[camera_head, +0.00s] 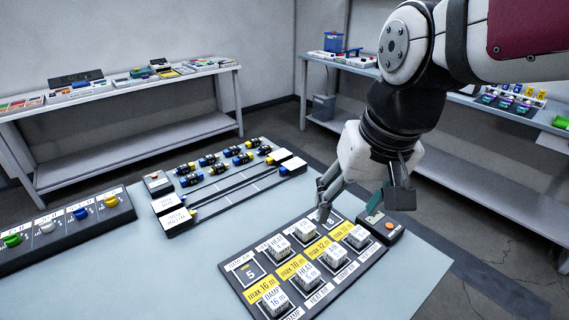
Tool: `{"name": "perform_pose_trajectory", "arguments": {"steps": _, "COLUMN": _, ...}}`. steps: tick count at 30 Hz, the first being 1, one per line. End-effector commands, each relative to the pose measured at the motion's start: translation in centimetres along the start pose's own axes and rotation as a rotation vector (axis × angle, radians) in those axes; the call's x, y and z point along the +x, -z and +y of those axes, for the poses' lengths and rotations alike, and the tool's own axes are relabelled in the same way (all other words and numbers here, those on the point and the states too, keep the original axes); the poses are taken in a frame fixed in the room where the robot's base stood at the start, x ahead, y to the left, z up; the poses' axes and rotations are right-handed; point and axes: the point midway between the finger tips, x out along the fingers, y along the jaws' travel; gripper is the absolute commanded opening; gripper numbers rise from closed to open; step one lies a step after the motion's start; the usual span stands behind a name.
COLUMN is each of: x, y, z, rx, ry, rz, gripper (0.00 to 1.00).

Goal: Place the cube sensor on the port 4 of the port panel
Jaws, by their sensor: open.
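White cube sensors with printed labels, such as one marked HEAT (306,270) and one marked DAMP (275,300), sit in a dark panel (233,279) at the front of the table. The panel has yellow "max" range labels and numbered squares; a 5 and an 8 are readable. I cannot make out a 4, nor tell which cube is the task's sensor. My gripper (362,205) points down over the panel's far right end, open, with its fingers apart. No cube shows between its fingers. It partly hides the panel's far corner and a small box beside it.
A small dark box with an orange button (389,226) stands at the panel's right end. A rail unit with blue and yellow connectors (222,177) lies behind. A strip with coloured knobs (62,232) is at left. The tabletop (170,285) left of the panel is clear.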

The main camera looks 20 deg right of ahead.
Motion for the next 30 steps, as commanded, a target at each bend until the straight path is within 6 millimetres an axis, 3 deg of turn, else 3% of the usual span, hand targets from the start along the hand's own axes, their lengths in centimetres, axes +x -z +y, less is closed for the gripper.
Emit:
{"name": "perform_pose_trajectory", "arguments": {"steps": 3, "x": -1.4, "y": -3.1, "z": -0.4, "rx": -0.127, "ry": -0.002, "rz": 0.044, "gripper": 0.58}}
{"name": "perform_pose_trajectory", "arguments": {"steps": 9, "x": -2.0, "y": -5.9, "z": -0.4, "rx": -0.248, "ry": -0.015, "rz": 0.079, "gripper": 0.58}}
{"name": "perform_pose_trajectory", "arguments": {"steps": 30, "x": -2.8, "y": -6.2, "z": -0.5, "rx": -0.269, "ry": -0.017, "rz": 0.096, "gripper": 0.58}}
